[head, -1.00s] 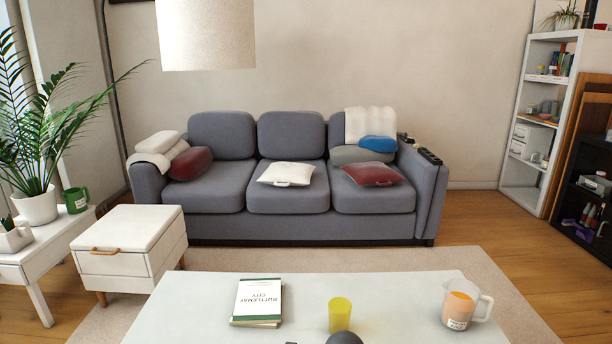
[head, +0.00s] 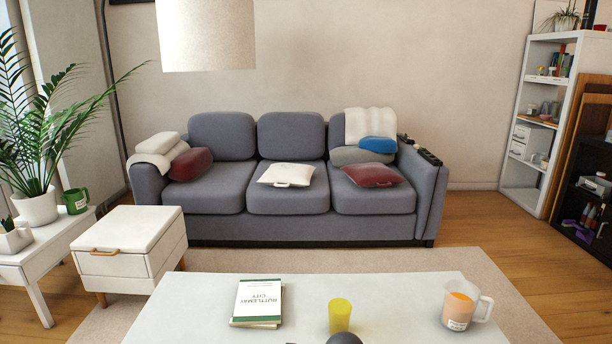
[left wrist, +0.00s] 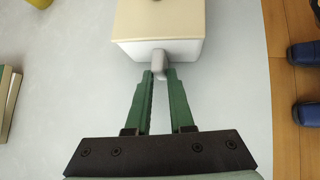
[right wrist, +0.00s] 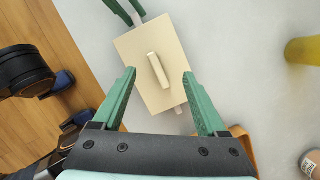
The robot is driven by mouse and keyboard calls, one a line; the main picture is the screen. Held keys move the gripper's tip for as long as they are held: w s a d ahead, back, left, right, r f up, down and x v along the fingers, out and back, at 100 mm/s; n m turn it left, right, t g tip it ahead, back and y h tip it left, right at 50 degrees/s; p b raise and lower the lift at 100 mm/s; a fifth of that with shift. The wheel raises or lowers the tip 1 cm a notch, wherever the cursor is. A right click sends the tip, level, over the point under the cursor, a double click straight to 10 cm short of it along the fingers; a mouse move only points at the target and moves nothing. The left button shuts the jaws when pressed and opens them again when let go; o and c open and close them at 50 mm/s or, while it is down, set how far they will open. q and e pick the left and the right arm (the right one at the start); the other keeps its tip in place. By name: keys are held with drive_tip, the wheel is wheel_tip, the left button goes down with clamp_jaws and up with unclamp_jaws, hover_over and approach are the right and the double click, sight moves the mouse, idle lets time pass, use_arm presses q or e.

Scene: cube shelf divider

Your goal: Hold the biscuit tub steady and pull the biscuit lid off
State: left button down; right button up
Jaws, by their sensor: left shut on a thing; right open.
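The biscuit tub (left wrist: 170,50) is a white box on the pale table, at the top of the left wrist view. Its cream biscuit lid (left wrist: 190,20) sits on it. The lid also shows in the right wrist view (right wrist: 138,52), with a raised bar handle (right wrist: 158,70) on top. My left gripper (left wrist: 159,74) is shut on a small grey tab on the tub's side. My right gripper (right wrist: 159,74) is open, its fingers apart on either side of the lid handle in the picture; I cannot tell the height gap. Tub and grippers are not identifiable in the head view.
On the table (head: 200,310) are a book (head: 257,303), a yellow cup (head: 340,314) and a clear jug (head: 466,304) with orange contents. A white cabinet (head: 130,240) stands left of the table and a grey sofa (head: 290,200) behind it. The table between book and cup is clear.

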drive_tip(key=shift+r+p, duration=0.35)
idle(0.6)
idle(0.6)
idle(0.4)
idle(0.7)
